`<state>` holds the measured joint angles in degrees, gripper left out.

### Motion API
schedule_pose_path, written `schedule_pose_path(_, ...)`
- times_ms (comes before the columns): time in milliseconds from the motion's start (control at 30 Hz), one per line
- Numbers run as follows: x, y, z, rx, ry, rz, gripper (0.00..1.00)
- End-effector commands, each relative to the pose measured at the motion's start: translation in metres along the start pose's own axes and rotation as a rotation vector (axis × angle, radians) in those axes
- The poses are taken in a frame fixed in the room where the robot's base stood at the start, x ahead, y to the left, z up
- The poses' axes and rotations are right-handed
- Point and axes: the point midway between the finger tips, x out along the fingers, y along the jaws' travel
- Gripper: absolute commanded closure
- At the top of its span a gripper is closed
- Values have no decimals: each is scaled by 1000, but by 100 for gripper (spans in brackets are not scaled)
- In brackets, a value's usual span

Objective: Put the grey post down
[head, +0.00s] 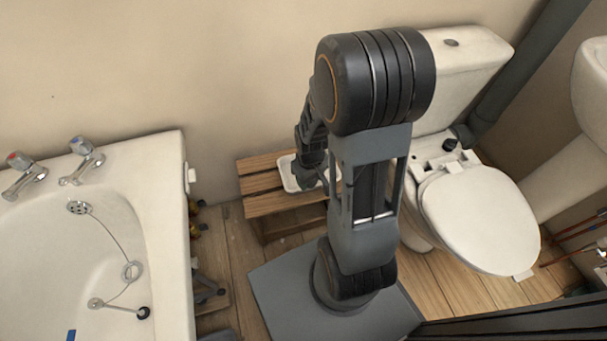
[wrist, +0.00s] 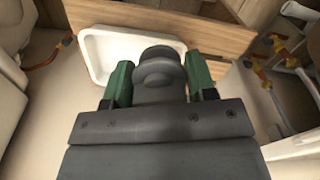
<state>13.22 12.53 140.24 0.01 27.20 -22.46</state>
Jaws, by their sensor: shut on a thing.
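My gripper (wrist: 158,88) is shut on the grey post (wrist: 158,66), a dark rounded piece with a knob-like end, held between two green fingers. In the wrist view the post overlaps a white tray (wrist: 93,52). I cannot tell whether the post touches the tray or hangs above it. In the head view the tray (head: 287,176) lies on a slatted wooden stool (head: 270,206), with my gripper over it. The post cannot be made out in the head view, where my arm covers that spot.
A white basin (head: 165,220) with two taps stands at the left. A toilet (head: 480,215) stands close to the right of the stool. The wall is behind the stool. Pipes with orange fittings (wrist: 258,72) show at the right of the wrist view.

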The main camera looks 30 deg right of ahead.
Motion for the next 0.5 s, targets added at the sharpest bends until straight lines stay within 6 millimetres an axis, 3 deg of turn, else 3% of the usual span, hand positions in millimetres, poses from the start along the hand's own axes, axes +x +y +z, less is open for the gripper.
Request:
schedule_pose_path(333, 44, 25, -76, -2, 1, 0, 71)
schedule_pose_path(500, 72, 31, -96, 0, -2, -1, 71)
